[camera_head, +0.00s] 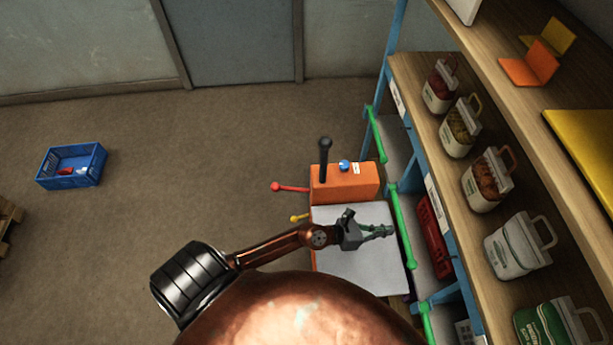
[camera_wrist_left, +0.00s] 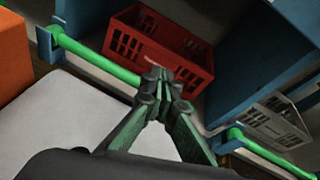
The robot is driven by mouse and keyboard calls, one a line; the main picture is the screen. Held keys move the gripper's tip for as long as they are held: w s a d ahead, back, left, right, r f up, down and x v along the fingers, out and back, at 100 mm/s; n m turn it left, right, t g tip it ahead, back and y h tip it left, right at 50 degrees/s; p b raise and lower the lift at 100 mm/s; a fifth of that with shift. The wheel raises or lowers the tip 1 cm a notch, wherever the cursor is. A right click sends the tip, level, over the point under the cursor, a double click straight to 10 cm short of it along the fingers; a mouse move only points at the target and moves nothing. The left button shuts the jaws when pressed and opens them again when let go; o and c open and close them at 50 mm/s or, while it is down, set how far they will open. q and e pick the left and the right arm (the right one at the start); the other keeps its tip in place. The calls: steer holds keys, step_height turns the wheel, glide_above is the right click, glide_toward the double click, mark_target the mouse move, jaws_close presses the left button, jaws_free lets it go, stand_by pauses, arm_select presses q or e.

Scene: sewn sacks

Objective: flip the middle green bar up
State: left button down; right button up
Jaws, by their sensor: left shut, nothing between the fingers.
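The middle green bar (camera_head: 401,226) runs along the front of the lower shelf, between two blue posts. My left gripper (camera_head: 386,230) is shut and empty, with its tips close to the bar's near side, above the white surface. In the left wrist view the bar (camera_wrist_left: 95,58) goes from a blue bracket at upper left to behind my shut fingertips (camera_wrist_left: 165,82). The fingers hide part of it, and I cannot tell if they touch it. My right gripper is not in view.
Other green bars stand at the far (camera_head: 375,133) and near (camera_head: 427,322) bays. A red crate (camera_head: 432,236) lies behind the middle bar. An orange box (camera_head: 345,183) with levers stands beside the white surface (camera_head: 345,267). Sacks line the upper shelf. A blue crate (camera_head: 72,180) stands on open floor.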

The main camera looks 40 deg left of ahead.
arm_select(q)
steer(key=w+a+r+n+t+y, duration=0.2)
steer(key=a+r+n+t+y, duration=0.5)
steer(key=a+r+n, duration=0.75)
steer(key=s+a+f+n+g+y, duration=0.2)
steer(key=s+a+f+n+y, duration=0.1)
steer(key=a+n, duration=0.5)
steer(key=s+a+f+n+g+y, duration=0.3)
steer(key=s+a+n+y, duration=0.1)
steer(key=a+n, duration=0.4)
steer(key=shift+y, duration=0.4)
